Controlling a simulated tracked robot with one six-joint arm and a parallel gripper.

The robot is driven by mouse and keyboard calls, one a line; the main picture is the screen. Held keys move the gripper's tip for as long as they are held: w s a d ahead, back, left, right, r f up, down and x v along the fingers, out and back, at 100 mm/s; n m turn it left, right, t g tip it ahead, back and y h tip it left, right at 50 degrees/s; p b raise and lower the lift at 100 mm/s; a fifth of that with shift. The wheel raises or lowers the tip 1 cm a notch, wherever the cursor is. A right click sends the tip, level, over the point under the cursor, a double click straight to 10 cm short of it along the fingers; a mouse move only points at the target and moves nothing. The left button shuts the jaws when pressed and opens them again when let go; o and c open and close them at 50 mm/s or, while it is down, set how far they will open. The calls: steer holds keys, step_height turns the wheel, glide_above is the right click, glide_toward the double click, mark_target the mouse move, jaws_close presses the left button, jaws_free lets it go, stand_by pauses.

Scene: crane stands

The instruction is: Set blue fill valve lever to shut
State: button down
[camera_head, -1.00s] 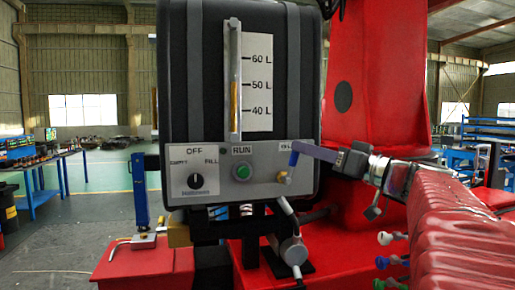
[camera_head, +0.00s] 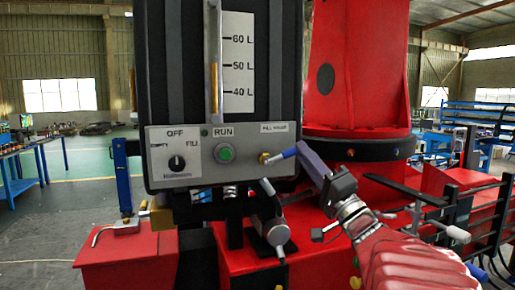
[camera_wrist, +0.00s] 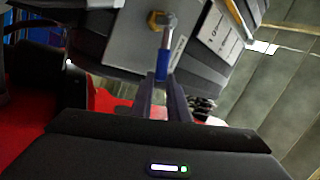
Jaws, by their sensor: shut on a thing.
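The blue fill valve lever (camera_head: 284,154) sits on a brass valve (camera_head: 265,158) at the lower right of the grey panel. In the head view it points right and slightly up. My gripper (camera_head: 302,150) reaches in from the lower right, its purple-grey fingers shut on the lever's outer end. In the wrist view the blue lever (camera_wrist: 163,64) runs down from its silver and brass pivot into my gripper (camera_wrist: 162,82), between the two fingers. The lever's gripped tip is hidden by the fingers.
The panel (camera_head: 200,175) also has a black selector knob (camera_head: 177,163) and a green RUN button (camera_head: 225,153). Below the valve stands a grey cylindrical fitting with a handle (camera_head: 275,228). A red column (camera_head: 355,70) rises behind my gripper.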

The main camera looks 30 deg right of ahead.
steer(key=shift+d+f+m+g+h, duration=0.1)
steer(key=shift+f+m+h, duration=0.45)
steer(key=shift+m+h, duration=0.55)
steer(key=shift+a+f+m+g+h, duration=0.1)
steer(key=shift+f+m+h, duration=0.55)
steer(key=shift+m, duration=0.65)
steer(key=shift+d+f+m+g+h, duration=0.1)
steer(key=shift+f+m+h, duration=0.35)
steer(key=shift+m+h, duration=0.7)
steer(key=c, duration=1.7)
jaws_free()
steer(key=shift+r, duration=0.1)
